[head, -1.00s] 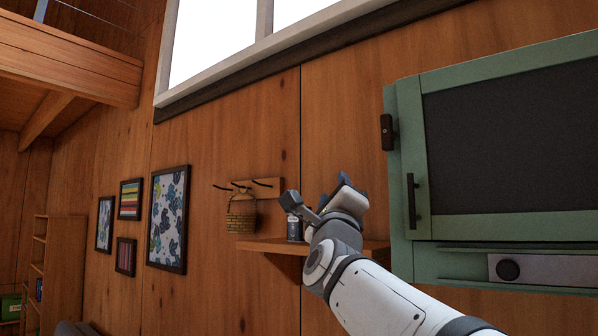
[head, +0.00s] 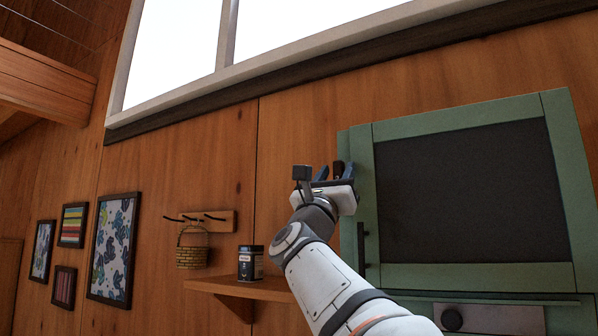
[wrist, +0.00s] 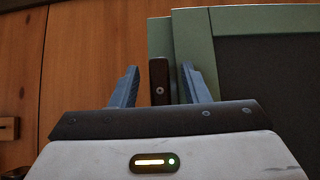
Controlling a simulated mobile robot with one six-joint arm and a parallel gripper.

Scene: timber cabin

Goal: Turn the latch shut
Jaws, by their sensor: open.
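The latch (wrist: 159,82) is a small dark upright bar with a round screw head, on the left edge of the green cabinet (head: 358,150). In the wrist view it stands between the two blue-grey fingers, with gaps at both sides. In the head view the latch (head: 339,168) is partly hidden by my gripper (head: 336,174). My gripper (wrist: 160,70) is open and holds nothing. The cabinet door (head: 560,165) has a green frame and a dark panel, and looks closed against the cabinet. A dark vertical handle (head: 361,245) is on its left side.
A shelf (head: 235,287) with a dark tin (head: 250,263) is below left of my gripper. A hook rack (head: 225,220) with a wicker basket (head: 192,256) hangs further left.

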